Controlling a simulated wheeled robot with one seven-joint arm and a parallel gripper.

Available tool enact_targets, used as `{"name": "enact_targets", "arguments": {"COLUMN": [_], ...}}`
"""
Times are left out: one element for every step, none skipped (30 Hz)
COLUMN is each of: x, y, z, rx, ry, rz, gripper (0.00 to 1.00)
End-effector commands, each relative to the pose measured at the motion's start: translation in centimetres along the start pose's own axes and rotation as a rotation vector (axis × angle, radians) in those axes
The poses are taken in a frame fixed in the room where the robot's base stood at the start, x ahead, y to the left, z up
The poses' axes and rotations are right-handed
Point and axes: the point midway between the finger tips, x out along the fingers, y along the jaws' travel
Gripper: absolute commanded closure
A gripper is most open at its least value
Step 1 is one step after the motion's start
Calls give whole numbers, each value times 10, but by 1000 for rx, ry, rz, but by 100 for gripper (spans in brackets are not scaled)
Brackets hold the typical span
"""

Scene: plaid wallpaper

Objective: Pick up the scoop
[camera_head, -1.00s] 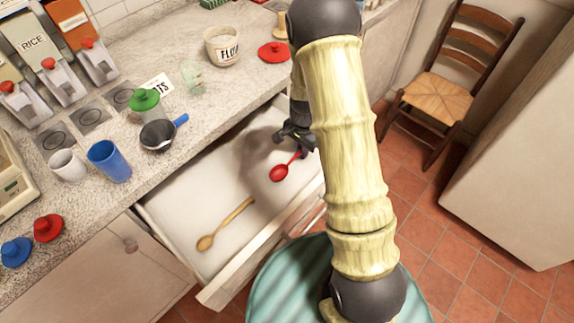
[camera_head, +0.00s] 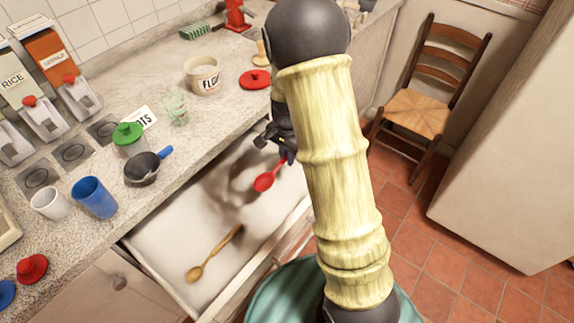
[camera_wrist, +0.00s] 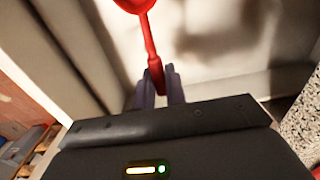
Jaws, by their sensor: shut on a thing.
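A red scoop (camera_head: 264,182), shaped like a spoon, is at the far right part of the open drawer (camera_head: 165,232) in the head view. My gripper (camera_head: 287,159) is shut on the end of its handle. The wrist view shows the red handle (camera_wrist: 150,50) between my two fingers (camera_wrist: 159,88), with the bowl pointing away and partly cut off at the top. The scoop appears to be held above the drawer floor, with a shadow on the floor behind it. My arm hides part of the drawer's right end.
A wooden spoon (camera_head: 213,253) lies in the drawer. The counter (camera_head: 225,115) above holds a dark pan with a blue handle (camera_head: 143,168), a blue cup (camera_head: 94,198), a white cup (camera_head: 50,204) and a flour pot (camera_head: 203,76). A chair (camera_head: 418,110) stands at right.

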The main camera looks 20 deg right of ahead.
Motion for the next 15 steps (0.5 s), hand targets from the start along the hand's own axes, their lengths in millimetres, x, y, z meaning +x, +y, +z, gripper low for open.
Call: {"name": "enact_targets", "arguments": {"x": [-8, -11, -14, -15, -16, -16, -17, -17, -16, -16, -16, -16, -16, -16, -16], "y": [-1, -1, 0, 0, 0, 0, 0, 0, 0, 0, 0, 0, 0, 0, 0], "z": [0, 0, 0, 0, 0, 0, 0, 0, 0, 0, 0, 0, 0, 0, 0], "rx": [-1, -1, -1, -1, -1, -1, -1, -1, 0, 0, 0, -1, 0, 0, 0], "ry": [2, 2, 1, 0, 0, 0, 0, 0, 0, 0, 0, 0, 0, 0, 0], "rz": [-3, -2, -1, 0, 0, 0, 1, 1, 1, 1, 1, 1, 1, 1, 1], "gripper": [100, 100, 100, 100, 100, 100, 100, 100, 100, 100, 100, 100, 100, 100, 100]}}
